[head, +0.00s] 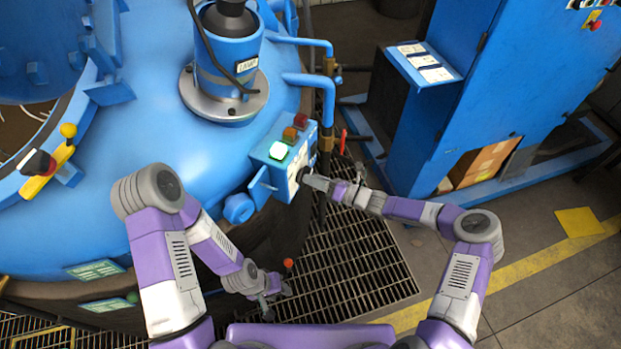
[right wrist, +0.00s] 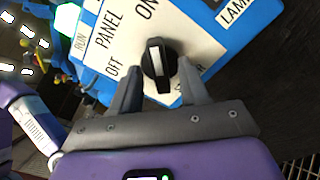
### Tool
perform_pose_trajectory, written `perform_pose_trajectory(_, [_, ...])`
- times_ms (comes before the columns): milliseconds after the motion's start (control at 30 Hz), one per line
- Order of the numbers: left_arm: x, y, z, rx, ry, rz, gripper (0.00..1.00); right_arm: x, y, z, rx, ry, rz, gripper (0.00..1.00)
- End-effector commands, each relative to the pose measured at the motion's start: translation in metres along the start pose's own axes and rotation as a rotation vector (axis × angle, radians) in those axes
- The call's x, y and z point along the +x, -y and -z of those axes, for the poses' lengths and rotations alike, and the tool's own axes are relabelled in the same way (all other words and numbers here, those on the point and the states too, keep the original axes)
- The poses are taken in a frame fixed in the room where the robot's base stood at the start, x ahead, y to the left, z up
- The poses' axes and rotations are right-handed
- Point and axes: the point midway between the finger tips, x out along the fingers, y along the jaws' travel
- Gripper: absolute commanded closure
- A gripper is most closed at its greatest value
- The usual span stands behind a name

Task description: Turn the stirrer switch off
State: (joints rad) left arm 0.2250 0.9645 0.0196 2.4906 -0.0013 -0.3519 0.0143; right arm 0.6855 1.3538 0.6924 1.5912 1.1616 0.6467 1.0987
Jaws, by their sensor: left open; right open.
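The stirrer switch is a black rotary knob with a white mark (right wrist: 158,62) on a white panel face (right wrist: 195,40) in the right wrist view. The white mark points up, towards the ON label; OFF is at its left. A label below it is partly hidden by a finger. My right gripper (right wrist: 159,78) is open with one finger on each side of the knob; contact cannot be told. In the head view my right gripper (head: 307,181) is at the front of the blue control box (head: 262,157), hiding the knob. My left gripper (head: 275,291) is open, low and empty.
The box top carries a lit green lamp (head: 278,151), an orange one (head: 290,134) and a red one (head: 301,120). A blue cabinet (head: 480,80) stands right. Floor grating (head: 350,260) lies below my right arm.

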Motion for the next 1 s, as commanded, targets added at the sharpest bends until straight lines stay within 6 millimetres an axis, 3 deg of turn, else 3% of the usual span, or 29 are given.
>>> perform_pose_trajectory(133, [0.0013, 0.0004, 0.0, 0.0, 0.0, 0.0, 0.57, 0.0121, 0.0003, 0.0004, -0.001, -0.001, 0.001, 0.55])
perform_pose_trajectory(433, [0.0011, 0.0003, 0.0, 0.0, 0.0, 0.0, 0.57, 0.0146, -0.0001, 0.0003, -0.001, -0.002, 0.001, 0.55])
perform_pose_trajectory(733, [0.0011, 0.0003, 0.0, 0.0, 0.0, 0.0, 0.57, 0.0144, -0.0002, 0.0004, -0.001, -0.002, 0.001, 1.0])
perform_pose_trajectory(1000, [0.0008, 0.0002, 0.0001, 0.0, 0.0, 0.0, 0.57, 0.0144, -0.0003, 0.0004, -0.015, -0.002, 0.001, 1.0])
